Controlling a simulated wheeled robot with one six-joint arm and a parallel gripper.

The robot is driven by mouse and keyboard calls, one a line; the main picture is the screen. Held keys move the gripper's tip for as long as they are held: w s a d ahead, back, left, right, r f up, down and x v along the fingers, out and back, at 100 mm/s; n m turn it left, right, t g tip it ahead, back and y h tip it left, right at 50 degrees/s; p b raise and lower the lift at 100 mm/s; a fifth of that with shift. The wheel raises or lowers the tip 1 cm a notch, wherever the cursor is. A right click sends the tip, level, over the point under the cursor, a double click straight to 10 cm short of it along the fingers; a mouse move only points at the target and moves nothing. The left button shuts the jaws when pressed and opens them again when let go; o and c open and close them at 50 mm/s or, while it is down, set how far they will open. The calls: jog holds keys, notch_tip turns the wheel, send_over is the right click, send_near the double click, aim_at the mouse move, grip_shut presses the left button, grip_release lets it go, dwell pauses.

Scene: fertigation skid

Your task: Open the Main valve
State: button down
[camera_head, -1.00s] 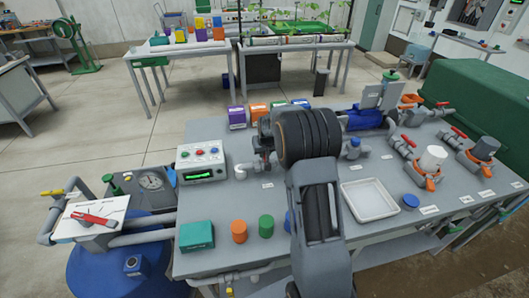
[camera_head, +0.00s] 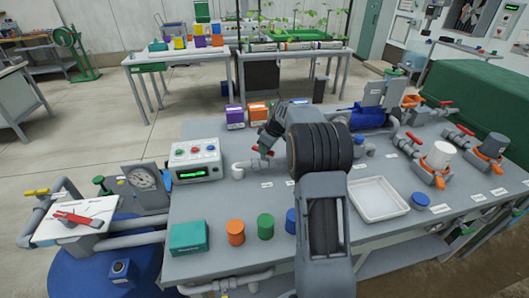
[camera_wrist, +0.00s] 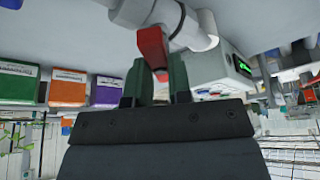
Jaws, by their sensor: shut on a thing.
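A red valve handle (camera_wrist: 152,50) sits on a light grey pipe fitting (camera_wrist: 185,22), beside the control box, in the wrist view. My gripper (camera_wrist: 155,84) is shut on this handle, with one dark green finger on each side of it. In the head view my gripper (camera_head: 263,149) is at the rear middle of the bench, just right of the white pipe elbow (camera_head: 238,170). Only a bit of red shows at its fingertips there. I cannot read a label that names this valve as Main.
The control box (camera_head: 195,160) with a green display stands close left of the gripper. Purple (camera_head: 235,117) and orange (camera_head: 257,112) boxes stand behind. A white tray (camera_head: 378,199) lies to the right. Another red handle (camera_head: 78,218) is on the panel at far left.

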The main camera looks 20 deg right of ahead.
jog(key=n+g+y, duration=0.1)
jog(key=n, duration=0.3)
jog(key=shift+w+d, duration=0.15)
jog(key=shift+n+g+y+p, duration=0.3)
jog(key=shift+n+g+p, duration=0.4)
jog(key=shift+n, duration=1.1)
jog(key=shift+w+n, duration=0.1)
jog(key=shift+n, duration=0.2)
jog(key=c, duration=1)
grip_release()
jog(key=shift+c, duration=0.2)
jog(key=p+v, duration=0.2)
jog(key=v, duration=1.1)
jog(key=shift+w+d+r, duration=0.15)
jog(key=shift+d+r, duration=0.1)
jog(key=shift+r, duration=0.1)
